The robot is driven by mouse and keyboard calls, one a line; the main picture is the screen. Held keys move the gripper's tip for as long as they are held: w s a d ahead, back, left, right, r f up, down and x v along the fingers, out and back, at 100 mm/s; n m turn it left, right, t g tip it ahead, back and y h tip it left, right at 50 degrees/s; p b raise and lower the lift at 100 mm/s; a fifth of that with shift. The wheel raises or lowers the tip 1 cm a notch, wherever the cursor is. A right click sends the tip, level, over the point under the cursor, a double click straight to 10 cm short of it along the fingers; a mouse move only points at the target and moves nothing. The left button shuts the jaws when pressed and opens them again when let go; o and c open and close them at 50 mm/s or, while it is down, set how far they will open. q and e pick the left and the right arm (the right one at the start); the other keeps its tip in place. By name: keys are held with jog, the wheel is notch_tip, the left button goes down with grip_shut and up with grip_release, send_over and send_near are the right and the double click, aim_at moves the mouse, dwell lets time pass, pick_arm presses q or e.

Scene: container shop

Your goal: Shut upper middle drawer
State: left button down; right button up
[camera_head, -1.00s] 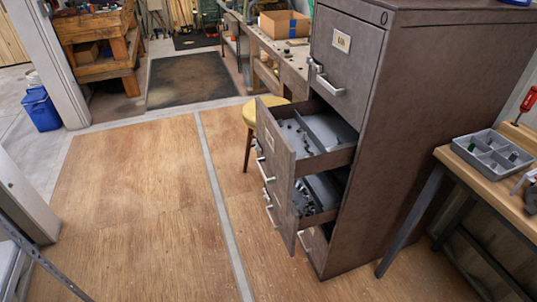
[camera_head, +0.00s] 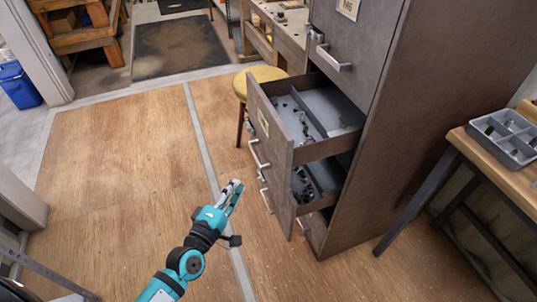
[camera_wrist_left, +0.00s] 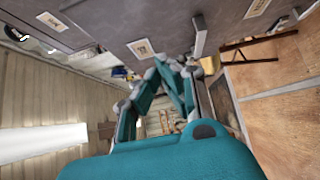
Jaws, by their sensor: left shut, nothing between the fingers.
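A dark brown filing cabinet (camera_head: 425,130) stands right of centre in the head view. Its upper middle drawer (camera_head: 270,125) is pulled out, with dividers and small dark parts inside. The drawer below it (camera_head: 283,190) is also out. The top drawer (camera_head: 355,50) is closed. My left gripper (camera_head: 234,187) is shut and empty, in front and to the left of the open drawer fronts, apart from them in the head view. In the left wrist view the gripper's teal fingers (camera_wrist_left: 172,72) show near grey drawer fronts with label cards (camera_wrist_left: 141,48). My right gripper is not in view.
A yellow-topped stool (camera_head: 262,77) stands behind the open drawers. A wooden table (camera_head: 505,165) with a grey divided tray (camera_head: 502,135) is at the right. The wooden floor left of the cabinet is mostly clear.

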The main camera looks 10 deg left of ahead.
pick_arm(q)
send_near(271, 148)
jog(key=w+a, duration=0.2)
jog(key=w, duration=0.1)
jog(key=shift+w+d+p, duration=0.45)
jog(key=shift+w+d, duration=0.05)
jog(key=shift+d, duration=0.2)
jog(key=shift+w+d+p, duration=0.4)
jog(key=shift+w+d, duration=0.1)
jog(key=shift+d, duration=0.25)
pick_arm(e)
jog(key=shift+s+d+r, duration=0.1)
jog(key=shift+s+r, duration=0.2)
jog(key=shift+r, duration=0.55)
pick_arm(q)
jog(key=shift+d, duration=0.1)
